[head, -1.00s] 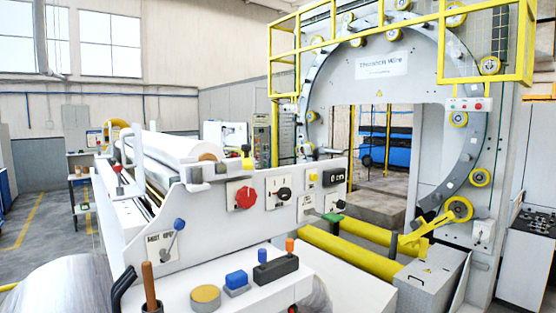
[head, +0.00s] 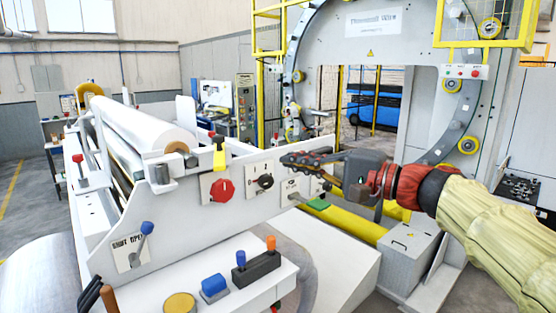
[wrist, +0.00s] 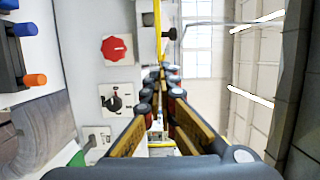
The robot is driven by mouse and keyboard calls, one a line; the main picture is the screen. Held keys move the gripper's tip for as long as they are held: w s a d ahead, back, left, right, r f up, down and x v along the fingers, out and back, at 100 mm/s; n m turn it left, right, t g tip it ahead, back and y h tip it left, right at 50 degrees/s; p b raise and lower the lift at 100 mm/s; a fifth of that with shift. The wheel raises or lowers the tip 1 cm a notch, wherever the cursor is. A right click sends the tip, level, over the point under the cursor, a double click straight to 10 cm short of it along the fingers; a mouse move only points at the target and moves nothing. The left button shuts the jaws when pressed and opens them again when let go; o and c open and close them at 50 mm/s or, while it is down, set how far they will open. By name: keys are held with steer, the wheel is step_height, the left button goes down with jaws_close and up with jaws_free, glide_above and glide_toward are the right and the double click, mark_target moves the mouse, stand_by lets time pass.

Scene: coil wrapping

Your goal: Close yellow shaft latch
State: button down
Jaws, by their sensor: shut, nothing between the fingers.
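The yellow shaft latch (head: 219,158) stands upright on the top edge of the white machine panel (head: 255,165), beside the end of the white roll's shaft. A dark knob tops it. My gripper (head: 288,158) reaches in from the right, in front of the panel. It is shut and empty, pointing left, apart from the latch and to its right. In the wrist view, the fingers (wrist: 163,72) converge towards the yellow latch (wrist: 158,32), which shows beyond the fingertips at the top. My fingers and wrist hide part of the panel's right end.
A red rotary knob (head: 221,189) and a black switch (head: 264,181) sit on the panel below the latch. The white roll (head: 145,130) lies behind it. A lower ledge carries blue and orange controls (head: 256,262). A yellow bar (head: 350,224) runs beneath my arm.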

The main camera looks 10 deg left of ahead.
steer(key=p, duration=0.1)
glide_toward(219, 146)
steer(key=w+f, duration=0.2)
steer(key=w, duration=0.2)
steer(key=a, duration=0.1)
steer(key=s+a, duration=0.1)
steer(key=a, duration=0.1)
steer(key=shift+a+r, duration=0.1)
steer(key=shift+r, duration=0.05)
